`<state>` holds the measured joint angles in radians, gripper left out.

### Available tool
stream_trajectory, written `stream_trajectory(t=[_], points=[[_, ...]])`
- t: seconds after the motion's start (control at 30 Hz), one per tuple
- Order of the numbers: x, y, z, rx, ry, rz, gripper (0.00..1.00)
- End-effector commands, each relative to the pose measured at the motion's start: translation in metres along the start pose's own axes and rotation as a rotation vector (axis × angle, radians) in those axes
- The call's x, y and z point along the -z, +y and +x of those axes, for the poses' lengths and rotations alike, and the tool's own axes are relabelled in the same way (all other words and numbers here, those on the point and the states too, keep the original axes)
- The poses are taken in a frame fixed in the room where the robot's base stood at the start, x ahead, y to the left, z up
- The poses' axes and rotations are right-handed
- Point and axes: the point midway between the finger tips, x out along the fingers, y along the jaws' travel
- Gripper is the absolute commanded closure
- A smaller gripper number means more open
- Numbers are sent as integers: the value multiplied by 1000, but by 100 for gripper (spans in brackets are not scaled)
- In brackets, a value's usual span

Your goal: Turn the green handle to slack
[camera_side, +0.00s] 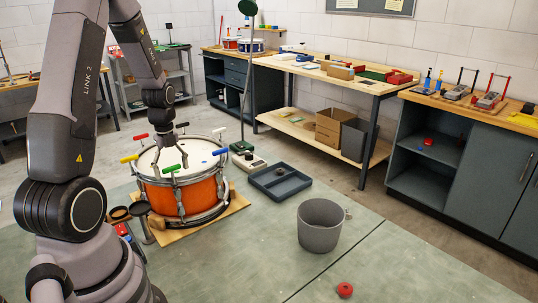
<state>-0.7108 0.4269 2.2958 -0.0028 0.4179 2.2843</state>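The drum has an orange shell (168,196) and a pale head, with a metal rim and several coloured T-handles around its edge. The green handle (172,169) is at the near side of the rim, lying nearly level above its rod. My gripper (171,161) points down over the near part of the drum head, just behind the green handle in the picture. Its two fingers look spread apart with nothing between them. Whether a finger touches the handle cannot be told from this view.
Yellow (129,159) and blue (220,152) handles flank the green one. The drum sits on a wooden board (236,205). A dark tray (279,183), a grey bin (320,226) and a red object (345,289) stand to the right. Free green surface lies in front.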

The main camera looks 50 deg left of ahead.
Motion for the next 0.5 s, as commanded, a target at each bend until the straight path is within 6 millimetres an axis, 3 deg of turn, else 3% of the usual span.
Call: stream_trajectory(t=[0.03,0.33,0.5], points=[[0,0,0,0,0,0,41],[0,0,0,0,0,0,80],[0,0,0,0,0,-7,80]])
